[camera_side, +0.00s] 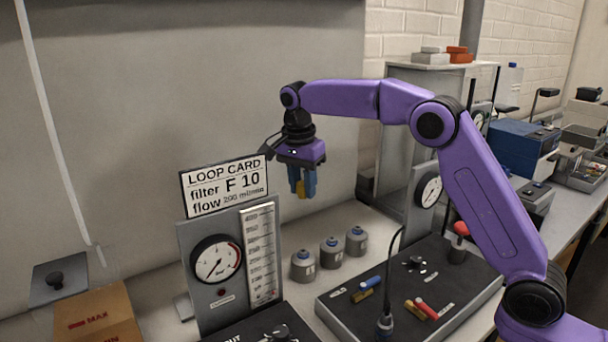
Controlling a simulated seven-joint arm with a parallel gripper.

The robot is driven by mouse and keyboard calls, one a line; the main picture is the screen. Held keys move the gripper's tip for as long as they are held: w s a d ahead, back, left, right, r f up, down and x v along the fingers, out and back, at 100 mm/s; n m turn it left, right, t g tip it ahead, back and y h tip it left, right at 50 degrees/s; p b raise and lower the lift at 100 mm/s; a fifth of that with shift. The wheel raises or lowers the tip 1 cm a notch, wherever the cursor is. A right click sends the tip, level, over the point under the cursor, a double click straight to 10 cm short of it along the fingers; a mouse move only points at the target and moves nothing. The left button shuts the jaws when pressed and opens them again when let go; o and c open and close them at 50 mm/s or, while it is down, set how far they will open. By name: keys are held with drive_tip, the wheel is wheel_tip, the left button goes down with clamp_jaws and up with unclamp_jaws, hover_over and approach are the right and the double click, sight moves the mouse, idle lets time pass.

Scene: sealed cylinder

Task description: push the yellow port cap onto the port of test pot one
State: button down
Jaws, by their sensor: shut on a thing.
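My gripper (302,192) hangs fingers down in mid-air, behind the loop card's right edge and above the bench. Its blue fingers are shut on a small yellow thing, the yellow port cap (301,189), mostly hidden between them. Three grey pots with darker tops stand in a row on the bench below: a left pot (303,268), a middle pot (331,254) and a right pot (356,242). Their labels are too small to read, so I cannot tell which is test pot one. The cap is well above the pots and apart from them.
A gauge panel (188,251) with a dial, a scale and a loop card (224,186) stands left of the pots. A dark tray (340,305) with small red, blue and yellow pieces lies to the right. A cardboard box (97,312) sits at front left.

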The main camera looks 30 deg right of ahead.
hover_over(304, 250)
wheel_tip(304, 250, down, 8)
drive_tip(key=shift+a, duration=0.2)
drive_tip(key=shift+s+f, duration=0.1)
drive_tip(key=shift+f, duration=2.85)
drive_tip(key=shift+f, duration=0.6)
idle(0.6)
drive_tip(key=c, duration=0.8)
unclamp_jaws()
drive_tip(key=shift+o, duration=0.2)
drive_tip(key=r, duration=0.5)
drive_tip(key=a+r, duration=0.1)
drive_tip(key=r, duration=0.5)
drive_tip(key=a+r, duration=0.1)
drive_tip(key=r, duration=0.5)
drive_tip(key=shift+s+r, duration=0.15)
drive_tip(key=shift+s, duration=0.25)
